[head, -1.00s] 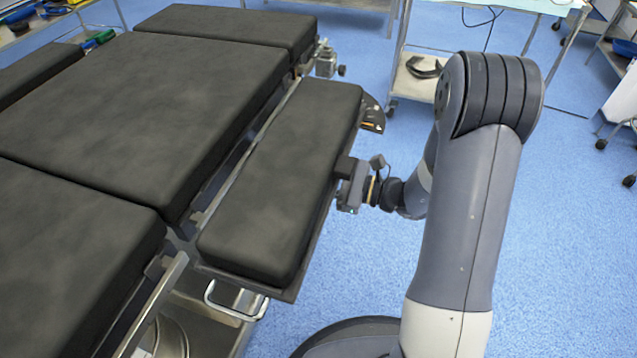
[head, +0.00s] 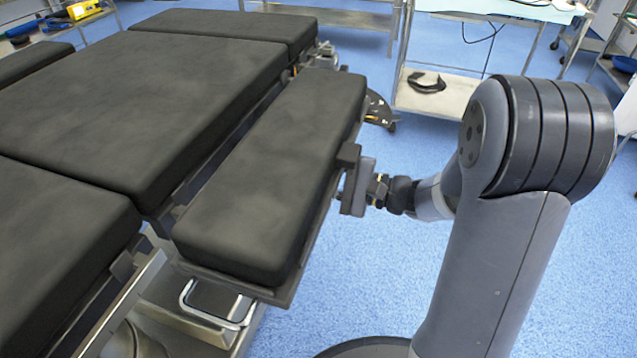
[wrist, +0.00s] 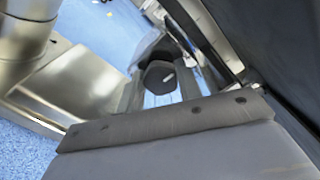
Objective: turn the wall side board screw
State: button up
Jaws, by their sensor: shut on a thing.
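The side board (head: 265,175) is a narrow black padded board along the right side of the operating table. My gripper (head: 347,185) is at its right edge, just below a dark block (head: 348,155) on that edge. In the wrist view a dark rounded knob, the side board screw (wrist: 158,78), sits between my finger tips. My gripper is shut on it. The screw is hidden in the head view. A grey body with a dark strip (wrist: 165,122) fills the lower wrist view.
The wide table pads (head: 150,95) lie left of the side board. A metal loop handle (head: 215,308) hangs at its near end. A steel cart (head: 440,95) stands behind, with a dark curved item on its shelf. Blue floor is open to the right.

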jog(key=shift+f+n, duration=0.1)
jog(key=shift+n, duration=0.2)
dwell(0.4)
jog(key=o, duration=1)
jog(key=p+v, duration=0.2)
jog(key=v, duration=0.9)
jog(key=shift+p, duration=0.4)
jog(key=shift+a, duration=0.15)
jog(key=b+x, duration=0.3)
jog(key=x, duration=0.7)
jog(key=shift+w+a, duration=0.15)
jog(key=shift+a, duration=0.15)
